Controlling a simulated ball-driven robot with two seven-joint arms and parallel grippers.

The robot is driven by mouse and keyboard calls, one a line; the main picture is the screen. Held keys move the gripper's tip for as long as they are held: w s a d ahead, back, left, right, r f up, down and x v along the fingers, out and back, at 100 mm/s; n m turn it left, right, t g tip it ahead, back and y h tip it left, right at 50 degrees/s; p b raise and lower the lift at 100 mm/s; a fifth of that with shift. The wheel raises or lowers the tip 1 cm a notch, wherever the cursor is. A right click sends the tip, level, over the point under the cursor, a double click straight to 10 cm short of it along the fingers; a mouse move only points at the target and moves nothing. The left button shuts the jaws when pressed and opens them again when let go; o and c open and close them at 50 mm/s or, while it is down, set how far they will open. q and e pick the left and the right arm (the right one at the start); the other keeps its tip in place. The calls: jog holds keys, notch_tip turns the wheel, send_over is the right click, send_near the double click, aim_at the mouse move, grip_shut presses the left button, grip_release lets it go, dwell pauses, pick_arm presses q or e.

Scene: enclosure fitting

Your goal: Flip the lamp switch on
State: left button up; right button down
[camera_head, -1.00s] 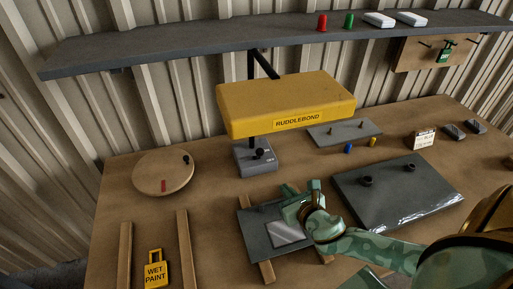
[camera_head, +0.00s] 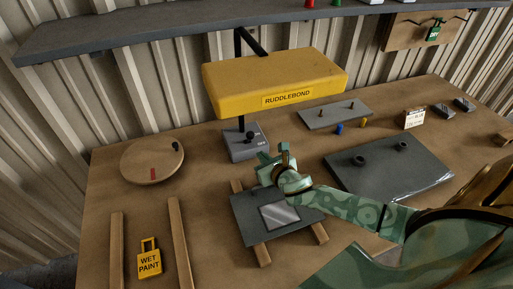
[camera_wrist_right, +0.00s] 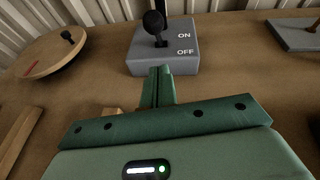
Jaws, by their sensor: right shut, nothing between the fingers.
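The lamp (camera_head: 230,84) has a wide yellow RUDDLEBOND shade and hangs over the bench. Below it stands a grey switch box (camera_head: 240,154) with a black ball-topped lever (camera_head: 249,136). In the right wrist view the box (camera_wrist_right: 180,62) is marked ON at the far side and OFF at the near side. The lever (camera_wrist_right: 154,22) rises from a slot there; I cannot tell surely which mark it leans toward. My right gripper (camera_head: 271,151) is shut and empty, just in front of the box. Its fingertips (camera_wrist_right: 160,72) point at the box's near face, below the lever. My left gripper is not in view.
A dark plate with a glossy pane (camera_head: 240,215) lies on wooden strips under my right wrist. A round wooden disc (camera_head: 140,164) lies left of the box. A dark panel with two knobs (camera_head: 380,180) lies to the right. The yellow shade overhangs the box.

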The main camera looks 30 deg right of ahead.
aim_at(249, 137)
jog(key=shift+w+d+r, duration=0.1)
jog(key=shift+w+r, duration=0.15)
jog(key=shift+w, duration=0.4)
jog(key=shift+w+r, duration=0.3)
jog(key=shift+w, duration=0.4)
jog(key=shift+w+d+r, duration=0.1)
jog(key=shift+w+r, duration=0.15)
jog(key=shift+w, duration=0.4)
jog(key=shift+p, duration=0.3)
